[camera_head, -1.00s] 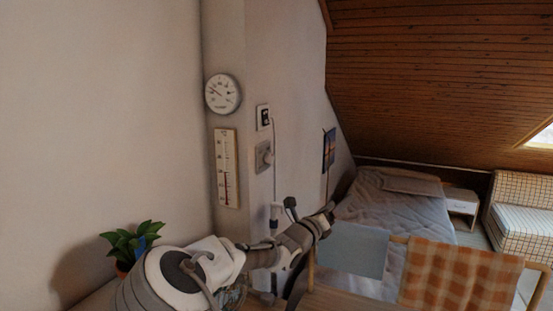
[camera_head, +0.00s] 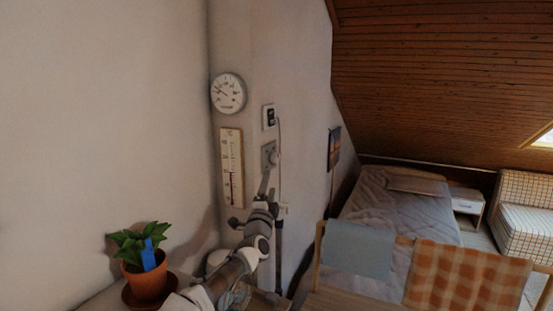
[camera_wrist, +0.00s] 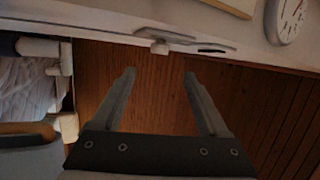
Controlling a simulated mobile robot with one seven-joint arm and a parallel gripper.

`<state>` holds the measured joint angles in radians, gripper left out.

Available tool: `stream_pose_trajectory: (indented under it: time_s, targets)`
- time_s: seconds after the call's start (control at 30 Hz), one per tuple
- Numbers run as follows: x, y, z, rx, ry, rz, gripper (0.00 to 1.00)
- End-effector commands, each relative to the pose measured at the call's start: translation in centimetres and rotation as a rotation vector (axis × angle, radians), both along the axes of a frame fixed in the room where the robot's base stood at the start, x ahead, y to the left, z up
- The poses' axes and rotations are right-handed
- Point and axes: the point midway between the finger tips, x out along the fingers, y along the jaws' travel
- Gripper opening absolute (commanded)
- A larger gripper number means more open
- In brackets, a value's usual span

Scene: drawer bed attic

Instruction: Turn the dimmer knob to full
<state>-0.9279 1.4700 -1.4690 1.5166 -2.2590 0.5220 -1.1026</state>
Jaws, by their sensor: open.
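The dimmer is a pale square plate with a round knob (camera_head: 272,157) on the wall, below a small switch plate. In the wrist view the knob (camera_wrist: 160,46) stands out from the wall, seen edge-on at the top middle. My gripper (camera_wrist: 159,73) is open and empty, its two fingers apart on either side of the knob's line. The knob shows beyond the fingertips, and I see no contact. In the head view my gripper (camera_head: 266,180) is just below the dimmer plate and covers its lower edge. The knob's marking cannot be read.
A round dial (camera_head: 228,93) and a thermometer (camera_head: 232,170) hang left of the dimmer. The switch plate (camera_head: 269,117) is above it, with a cable running down the wall. A potted plant (camera_head: 146,283) stands near my arm. A chair with cloths (camera_head: 358,250) and a bed are to the right.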

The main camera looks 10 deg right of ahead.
Motion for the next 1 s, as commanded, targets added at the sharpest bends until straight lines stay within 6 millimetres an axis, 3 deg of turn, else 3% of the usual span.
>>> stream_pose_trajectory:
  time_s: [0.4, 1.0]
  targets:
    - [5.5, -1.7, 2.1, 0.002, -0.002, 0.0, 0.77]
    - [11.3, -3.4, 4.1, 0.005, 0.001, 0.002, 0.77]
